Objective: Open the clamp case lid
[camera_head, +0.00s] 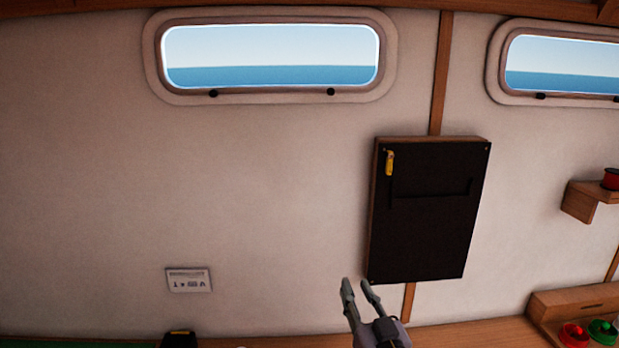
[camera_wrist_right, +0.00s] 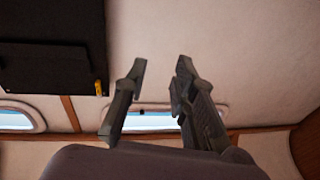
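I cannot make out the clamp case or its lid for certain in either view. A dark object with yellow marks (camera_head: 179,340) is cut off by the bottom edge of the head view, and I cannot tell what it is. My right gripper (camera_head: 357,284) is raised at the bottom centre of the head view, fingers pointing up. Its two fingers stand apart and empty in the right wrist view (camera_wrist_right: 162,65). My left gripper is not in view.
A black wall panel (camera_head: 430,225) with a yellow tool (camera_head: 389,163) hangs behind the right gripper. A wooden shelf (camera_head: 580,201) and a wooden holder (camera_head: 575,300) with red and green spools are at the right. A small label (camera_head: 188,280) is on the bare wall at the left.

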